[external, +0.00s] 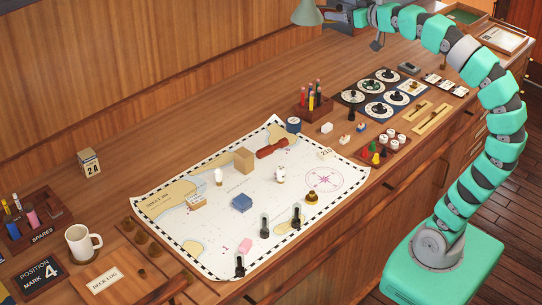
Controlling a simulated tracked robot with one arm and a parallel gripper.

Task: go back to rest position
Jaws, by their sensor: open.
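My arm rises from its teal base at the right and arches over the back right of the counter. My gripper (368,36) is at the far end of the arch, near the top of the picture, above the wooden counter (240,95). It is open, and I see nothing held in it. Its fingers are small and partly hidden by the arm. It is well apart from the chart (215,225) and the pieces on it.
A green lamp shade (307,14) is left of my gripper. Dial cards (375,85), a pen holder (314,100) and a tray of pegs (385,148) stand on the counter below. A mug (82,243) is at the front left. The back left counter is mostly clear.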

